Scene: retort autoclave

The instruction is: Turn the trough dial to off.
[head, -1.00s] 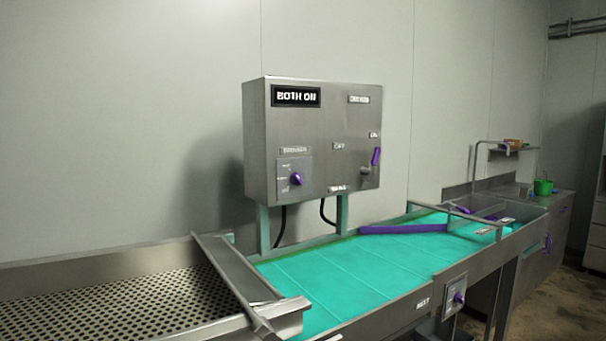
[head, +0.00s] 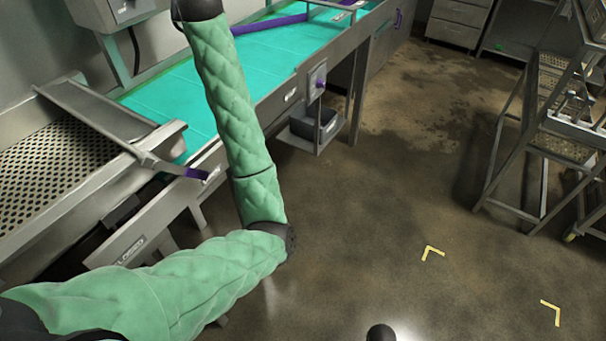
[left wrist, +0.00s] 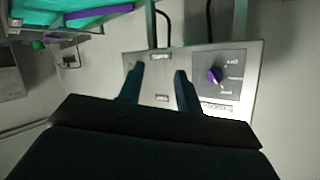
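A small dial plate with a purple knob (head: 320,82) is on the front side of the teal trough (head: 178,88) in the head view. A grey control box (head: 112,8) is cut off at the top left. In the left wrist view the box face (left wrist: 160,83) shows upside down, with another dial with a purple knob (left wrist: 214,76) on a dark plate. My left gripper (left wrist: 158,78) is open and empty in front of the box face, with that knob to the right of its fingers. In the head view its hand is out of frame above. My right gripper is not in view.
A perforated metal tray (head: 45,165) is at the left, with a sloped metal plate (head: 100,110) beside it. A dark bin (head: 318,122) sits below the trough. A metal step stand (head: 545,130) is at the right. The floor (head: 385,215) between is clear.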

